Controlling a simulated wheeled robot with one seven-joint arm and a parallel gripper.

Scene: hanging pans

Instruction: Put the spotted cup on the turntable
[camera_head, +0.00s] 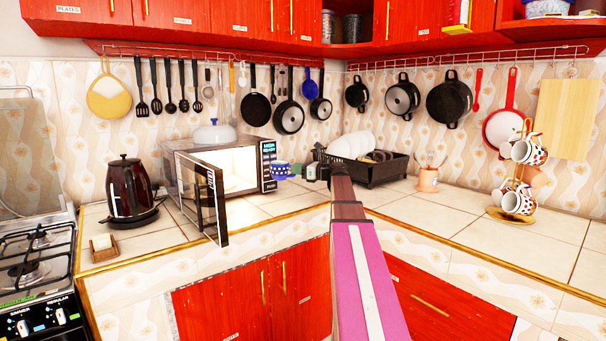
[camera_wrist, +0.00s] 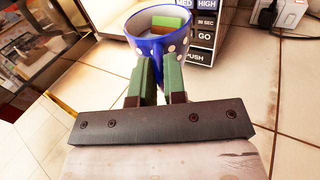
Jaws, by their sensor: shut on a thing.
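The spotted cup (camera_head: 280,170) is blue with white dots, just right of the microwave's front. In the wrist view, the cup (camera_wrist: 148,47) is upright or nearly so, beyond my gripper's green fingers. My gripper (camera_head: 299,172) is shut on the cup's near side and holds it in front of the control panel; the fingers also show in the wrist view (camera_wrist: 157,75). A small green and reddish patch shows inside the cup; I cannot tell what it is. The microwave (camera_head: 232,168) is open with a lit interior. I cannot make out the turntable inside.
The microwave door (camera_head: 213,203) swings out over the counter's front edge. A dark kettle (camera_head: 130,190) stands left. A dish rack (camera_head: 378,170) stands behind my arm. A cup tree (camera_head: 519,185) with other spotted cups stands right. The right counter has clear room.

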